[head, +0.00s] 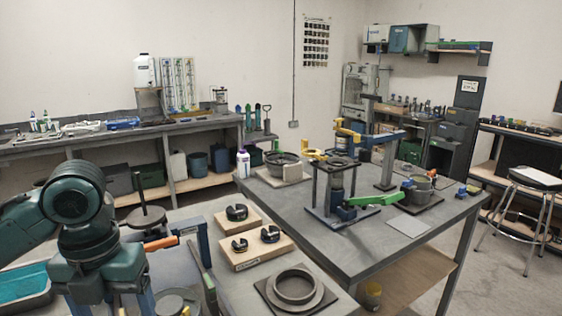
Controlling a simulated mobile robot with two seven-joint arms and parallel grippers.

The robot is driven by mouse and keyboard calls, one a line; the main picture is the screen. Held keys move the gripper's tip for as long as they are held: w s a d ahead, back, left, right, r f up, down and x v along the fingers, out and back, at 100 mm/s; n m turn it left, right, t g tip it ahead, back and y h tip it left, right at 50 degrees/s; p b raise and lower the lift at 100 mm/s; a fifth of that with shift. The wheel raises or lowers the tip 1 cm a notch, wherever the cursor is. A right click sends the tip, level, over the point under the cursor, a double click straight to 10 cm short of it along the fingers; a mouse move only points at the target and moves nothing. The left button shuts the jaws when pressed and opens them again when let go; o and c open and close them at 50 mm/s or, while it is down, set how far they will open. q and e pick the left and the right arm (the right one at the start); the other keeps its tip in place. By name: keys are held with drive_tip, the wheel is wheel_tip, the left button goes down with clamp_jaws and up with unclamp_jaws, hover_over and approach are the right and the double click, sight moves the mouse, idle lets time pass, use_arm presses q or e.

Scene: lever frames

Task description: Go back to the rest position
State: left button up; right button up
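My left arm (88,215) comes in at the lower left, its teal links bent downward. Its gripper fingers cannot be made out; the end of the arm runs toward the bottom edge. My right arm and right gripper are not in view. Just right of my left arm stands a lever frame with a blue post (204,256) and an orange-handled lever (160,243). On the grey table, a dark lever frame (337,188) has a green handle (378,200) pointing right.
Wooden blocks (252,254) with black slotted weights and a round grey ring (295,285) lie on the near surface. A grey plate (408,224) lies near the table's front edge. A stool (532,178) stands at right. A teal tray (24,286) is at lower left.

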use_arm(q)
drive_tip(key=s+d+f+n+t+h, duration=0.35)
drive_tip(key=d+f+n, duration=0.75)
drive_tip(key=f+n, duration=0.5)
drive_tip(key=s+a+f+n+y, duration=0.2)
drive_tip(key=s+a+f+n, duration=0.2)
drive_tip(key=s+n, duration=0.3)
drive_tip(key=s+a+f+n+y, duration=0.1)
drive_tip(key=s+a+f+n, duration=0.3)
drive_tip(key=n, duration=0.6)
drive_tip(key=w+d+f+m+t+h, duration=0.1)
drive_tip(key=w+d+f+t+h, duration=0.2)
drive_tip(key=w+d+f+t, duration=0.3)
drive_tip(key=shift+f+t, duration=0.35)
drive_tip(key=shift+t, duration=0.2)
drive_tip(key=shift+d, duration=0.1)
